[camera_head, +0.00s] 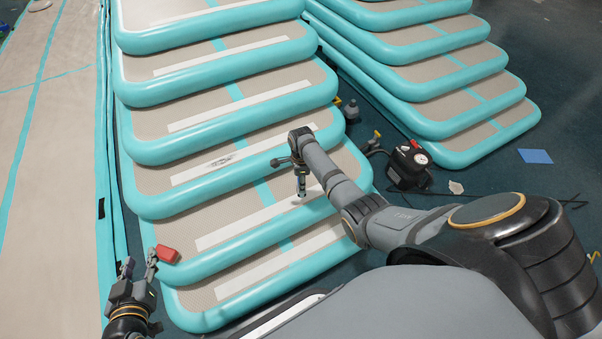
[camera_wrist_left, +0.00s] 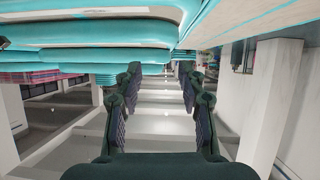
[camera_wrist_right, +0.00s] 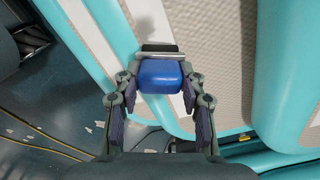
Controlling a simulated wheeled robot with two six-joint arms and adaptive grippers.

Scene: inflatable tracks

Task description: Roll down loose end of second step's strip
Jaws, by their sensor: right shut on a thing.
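White strips lie across the beige, teal-edged steps. The strip second from the front (camera_head: 230,232) has its right part under my right gripper (camera_head: 299,168). That gripper is shut on a small hand tool with a blue handle (camera_wrist_right: 160,76) and a metal bar with a dark part at its far end. The tool points down, its tip at or just above the strip; I cannot tell if it touches. The strip's loose end is not clear to see. My left gripper (camera_head: 138,267) is open and empty at the lower left, and its spread fingers show in the left wrist view (camera_wrist_left: 160,100).
A red block (camera_head: 168,254) rests on the front left step edge beside my left gripper. A dark mark (camera_head: 222,160) lies on a higher strip. A black pump with a gauge (camera_head: 409,164) and a blue sheet (camera_head: 535,156) are on the floor at right. Another step stack stands at right.

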